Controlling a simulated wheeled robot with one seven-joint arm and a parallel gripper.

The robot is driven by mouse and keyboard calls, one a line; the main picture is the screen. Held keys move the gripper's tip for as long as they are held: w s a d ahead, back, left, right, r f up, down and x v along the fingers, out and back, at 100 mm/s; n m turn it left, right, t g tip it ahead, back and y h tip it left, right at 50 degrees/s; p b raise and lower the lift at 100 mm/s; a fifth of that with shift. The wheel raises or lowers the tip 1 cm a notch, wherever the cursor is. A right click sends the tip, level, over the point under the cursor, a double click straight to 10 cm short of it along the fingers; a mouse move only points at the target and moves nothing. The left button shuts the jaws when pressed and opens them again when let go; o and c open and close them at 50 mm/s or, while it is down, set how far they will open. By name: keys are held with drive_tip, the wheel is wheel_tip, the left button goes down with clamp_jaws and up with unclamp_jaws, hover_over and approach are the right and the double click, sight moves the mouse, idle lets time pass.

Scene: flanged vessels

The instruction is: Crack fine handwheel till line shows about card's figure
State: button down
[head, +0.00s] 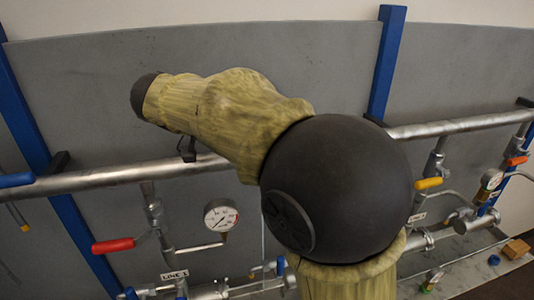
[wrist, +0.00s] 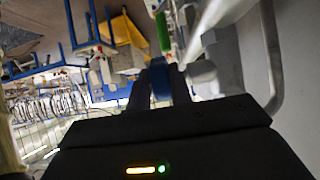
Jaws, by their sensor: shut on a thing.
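In the wrist view my gripper (wrist: 160,88) is shut on a blue handwheel (wrist: 158,76), seen nearly edge-on between the dark fingers. In the head view my arm hides the gripper, and I cannot tell for certain which fitting it holds. A round white dial gauge (head: 221,215) stands on the line left of my arm; its needle is too small to read. A tag reading LINE 1 (head: 174,275) hangs below it. A smaller gauge (head: 491,180) is at the right. No card with a figure can be made out.
A grey pipe (head: 110,177) runs across the grey panel (head: 300,60) with blue uprights (head: 387,60). A red lever (head: 113,246), a yellow lever (head: 428,183) and an orange lever (head: 516,161) stick out. A wooden block (head: 516,249) and a blue cap (head: 494,260) lie at lower right.

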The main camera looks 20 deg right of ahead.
drive_tip(key=shift+h, duration=0.3)
drive_tip(key=c, duration=1.5)
unclamp_jaws()
drive_tip(key=shift+c, duration=0.2)
drive_tip(key=p+v, duration=0.9)
drive_tip(key=v, duration=0.8)
drive_tip(key=shift+a, duration=0.2)
drive_tip(key=shift+w+d, duration=0.1)
drive_tip(key=shift+w, duration=0.05)
